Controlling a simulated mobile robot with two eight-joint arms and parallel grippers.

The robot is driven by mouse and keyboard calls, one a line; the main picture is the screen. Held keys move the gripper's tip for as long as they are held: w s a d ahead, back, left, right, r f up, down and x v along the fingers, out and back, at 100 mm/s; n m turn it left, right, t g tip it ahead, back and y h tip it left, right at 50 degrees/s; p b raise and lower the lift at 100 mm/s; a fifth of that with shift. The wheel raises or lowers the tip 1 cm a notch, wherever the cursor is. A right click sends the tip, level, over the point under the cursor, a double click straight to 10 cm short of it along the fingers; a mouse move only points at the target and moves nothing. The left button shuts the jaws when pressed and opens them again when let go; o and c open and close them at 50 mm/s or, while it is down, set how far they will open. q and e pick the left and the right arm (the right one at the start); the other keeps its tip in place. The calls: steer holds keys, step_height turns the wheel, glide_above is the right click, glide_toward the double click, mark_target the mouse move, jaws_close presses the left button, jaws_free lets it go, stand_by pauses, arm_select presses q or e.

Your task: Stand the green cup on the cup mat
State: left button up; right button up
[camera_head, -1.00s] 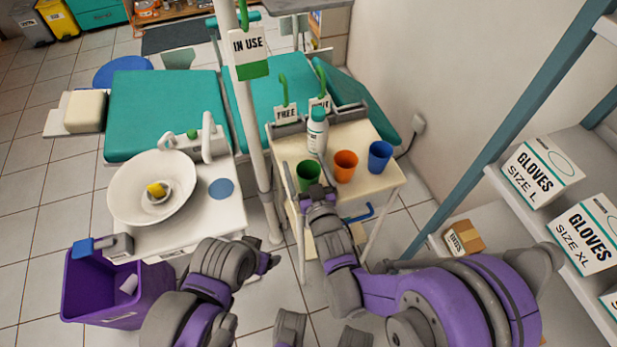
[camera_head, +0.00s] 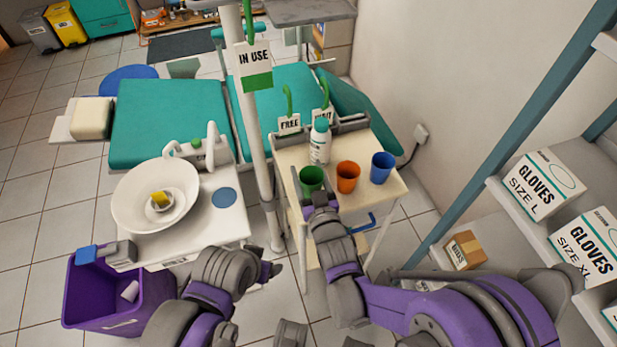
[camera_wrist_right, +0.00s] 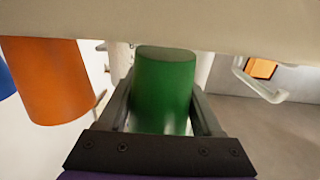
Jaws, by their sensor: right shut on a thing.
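The green cup (camera_head: 311,179) is at the front left of the cream trolley top. My right gripper (camera_head: 318,197) is shut on it from the near side. In the right wrist view the green cup (camera_wrist_right: 165,88) sits between the two fingers. It seems slightly raised off the trolley top, but the gap is hard to judge. The cup mat (camera_head: 224,197) is a flat blue disc on the white dental unit to the left, with nothing on it. My left gripper (camera_head: 270,271) is low in front of that unit; its jaw state is unclear.
An orange cup (camera_head: 348,177), a blue cup (camera_head: 381,168) and a white bottle (camera_head: 320,146) stand close by on the trolley (camera_head: 375,200). A pale pole (camera_head: 258,150) rises between trolley and dental unit. A white basin (camera_head: 130,205) lies left of the mat.

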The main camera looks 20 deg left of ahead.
step_height(320, 180, up, 8)
steer(key=p, duration=0.2)
arm_select(q)
step_height(320, 180, up, 17)
steer(key=w+p, duration=0.2)
steer(key=p, duration=1)
steer(key=shift+t+p, duration=0.3)
steer(key=shift+t, duration=0.1)
arm_select(e)
steer(key=w+d+r+m+t+h, duration=0.1)
steer(key=w+d, duration=0.4)
steer(key=d, duration=0.5)
steer(key=w+d+r+m+t+h, duration=0.1)
steer(key=w+d+r+m+h, duration=0.2)
steer(key=d, duration=0.8)
steer(key=w+d+r+m+h, duration=0.2)
steer(key=w+d+r+h, duration=0.3)
steer(key=d, duration=0.5)
steer(key=w+r, duration=0.1)
steer(key=w, duration=0.1)
steer(key=shift+w+d+r+t+h, duration=0.2)
steer(key=shift+w+d+t+h, duration=0.1)
steer(key=shift+w+d+t, duration=0.1)
arm_select(q)
steer(key=shift+f, duration=0.2)
arm_select(e)
steer(key=shift+f, duration=0.1)
